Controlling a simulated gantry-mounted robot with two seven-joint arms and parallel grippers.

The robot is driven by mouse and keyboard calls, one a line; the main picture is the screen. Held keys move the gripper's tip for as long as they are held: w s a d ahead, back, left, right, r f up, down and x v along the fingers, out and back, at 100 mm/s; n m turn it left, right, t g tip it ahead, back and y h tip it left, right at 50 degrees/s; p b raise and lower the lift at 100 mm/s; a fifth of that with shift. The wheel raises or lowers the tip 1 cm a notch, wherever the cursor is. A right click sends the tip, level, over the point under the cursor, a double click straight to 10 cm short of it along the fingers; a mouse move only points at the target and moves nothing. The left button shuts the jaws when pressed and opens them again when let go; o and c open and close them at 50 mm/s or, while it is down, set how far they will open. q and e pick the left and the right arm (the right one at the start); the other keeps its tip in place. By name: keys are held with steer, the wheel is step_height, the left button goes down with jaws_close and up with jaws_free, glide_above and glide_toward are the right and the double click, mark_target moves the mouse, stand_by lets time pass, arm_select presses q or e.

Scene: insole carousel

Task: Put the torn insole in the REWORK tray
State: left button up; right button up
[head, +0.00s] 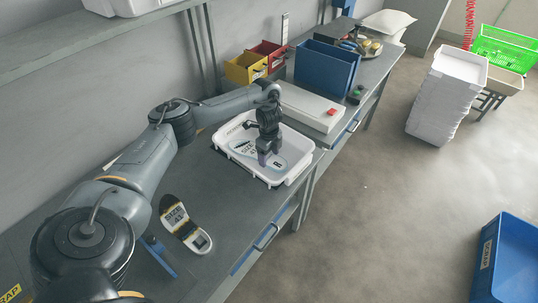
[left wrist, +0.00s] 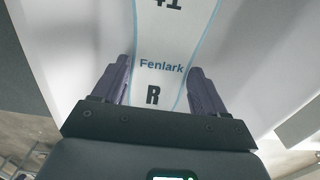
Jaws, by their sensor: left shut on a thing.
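A white insole with a pale blue edge (left wrist: 172,60) shows the print "Fenlark" and "R" in the left wrist view. In the head view it is over or in a white tray (head: 300,178) on the bench, its end partly hidden by my gripper. My left gripper (head: 267,158) is shut on the insole, pointing down inside the tray's outline; its fingers (left wrist: 158,88) lie on both sides of the insole in the left wrist view. I cannot tell whether the insole touches the tray floor. My right gripper is not in view.
Behind the tray stand a white box with a red button (head: 308,106), a yellow bin (head: 245,69), a red bin (head: 270,51) and a blue bin (head: 325,69).

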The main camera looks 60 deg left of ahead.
arm_select(q)
steer(key=o, duration=1)
steer(key=shift+f, duration=0.1)
steer(key=shift+o, duration=0.2)
step_height(320, 180, up, 12)
steer(key=p, duration=0.8)
steer(key=shift+r, duration=0.2)
